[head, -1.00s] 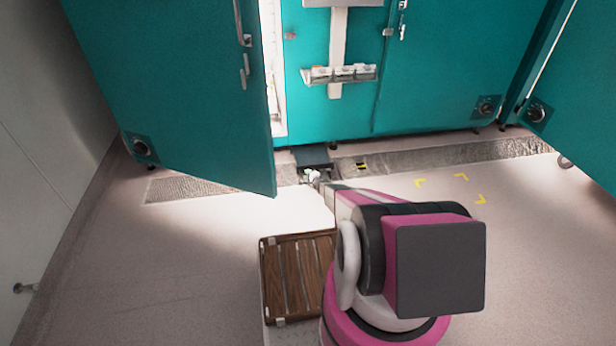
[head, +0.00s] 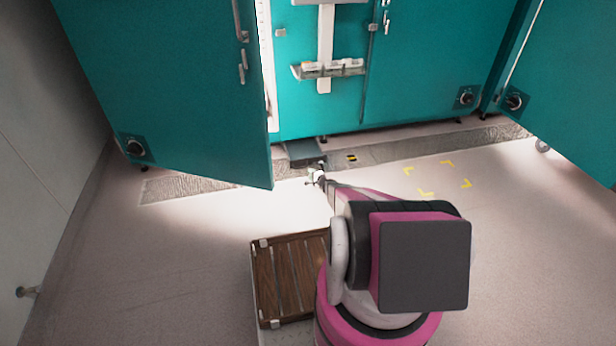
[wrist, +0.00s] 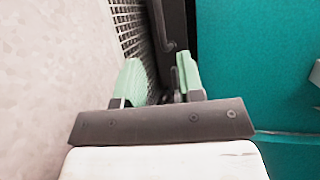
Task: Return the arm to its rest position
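My arm (head: 350,215) reaches forward from its pink and black base, low over the floor. My gripper (head: 316,177) is at its far end, small in the head view, near the free lower edge of the partly open teal door (head: 180,90). In the wrist view my gripper (wrist: 160,82) shows two green fingertips with a gap between them. Nothing is visible held in the gap. Behind the fingers are a floor grating, a dark edge and a teal panel. A dark block (head: 305,152) lies on the floor by the chamber, just beyond the gripper.
A slatted wooden tray (head: 290,278) is left of my arm's base. Teal chambers (head: 420,70) line the back, with a small shelf (head: 330,70) holding white items. Another teal door (head: 580,100) stands at right. Yellow floor marks (head: 437,180) lie on clear floor. A wall is at left.

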